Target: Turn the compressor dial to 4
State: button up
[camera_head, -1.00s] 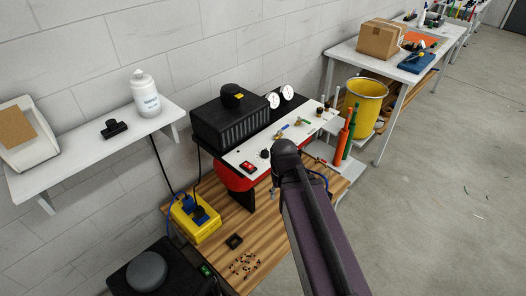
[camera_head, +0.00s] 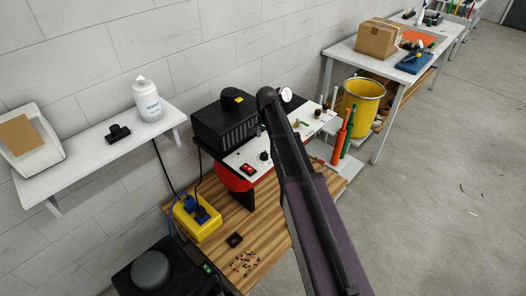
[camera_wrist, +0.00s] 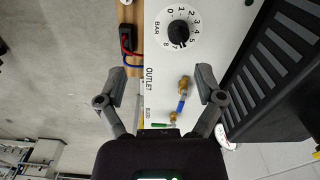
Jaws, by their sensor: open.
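The compressor has a white top panel (camera_head: 246,157), a red tank (camera_head: 232,178) and a black ribbed housing (camera_head: 215,125). Its dial is a black knob (camera_wrist: 179,33) on a white disc marked BAR with numbers from 0 to 8, at the top of the wrist view. The knob's pointer is too small to read surely. In the head view the dial shows as a small dark knob (camera_head: 264,156) beside a red switch (camera_head: 246,169). My gripper (camera_wrist: 161,84) is open and empty, its fingers apart from the dial, which lies above and between them in the wrist view.
Brass fittings with a blue lever (camera_wrist: 181,105) and a green lever (camera_wrist: 160,125) stand on the panel near my fingers. A pressure gauge (camera_head: 286,94) stands behind. A yellow power box (camera_head: 197,217) sits on the wooden bench (camera_head: 262,222).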

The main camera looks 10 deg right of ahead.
jog(key=m, duration=0.2)
send_over(264, 153)
jog(key=shift+w+r, duration=0.1)
jog(key=shift+r, duration=0.3)
jog(key=shift+d+f, duration=0.1)
jog(key=shift+f, duration=0.15)
notch_tip(264, 153, down, 13)
jog(key=b, duration=1.3)
jog(key=shift+f, duration=0.15)
jog(key=c, duration=1.2)
